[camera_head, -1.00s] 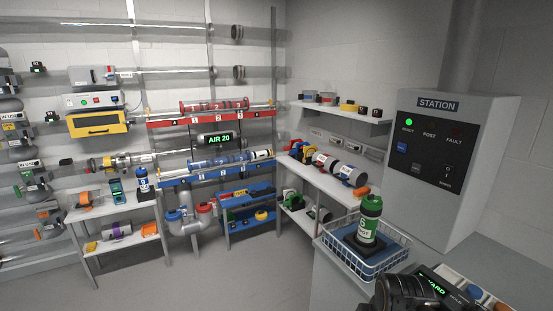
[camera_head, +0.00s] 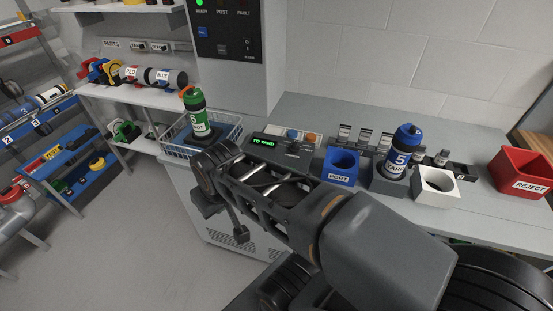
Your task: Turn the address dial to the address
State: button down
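I cannot tell which part is the address dial; my arm hides part of the console's front. My gripper (camera_head: 225,218) hangs at the far end of my arm, left of the console and below the basket, apart from the console. Its fingers are small and dark, and whether they are open is unclear. Nothing shows held in it.
A green carrier (camera_head: 197,112) stands in a wire basket (camera_head: 227,127). A blue PORT block (camera_head: 341,166), a blue-capped carrier (camera_head: 400,150), a white holder (camera_head: 436,186) and a red REJECT bin (camera_head: 524,172) line the counter. The station cabinet (camera_head: 230,60) stands behind. Floor is clear at lower left.

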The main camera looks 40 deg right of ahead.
aim_at(295, 147)
jog(key=z, duration=1.45)
jog(key=k, duration=1.2)
jog(key=u, duration=0.7)
jog(key=i, duration=1.6)
jog(key=z, duration=0.45)
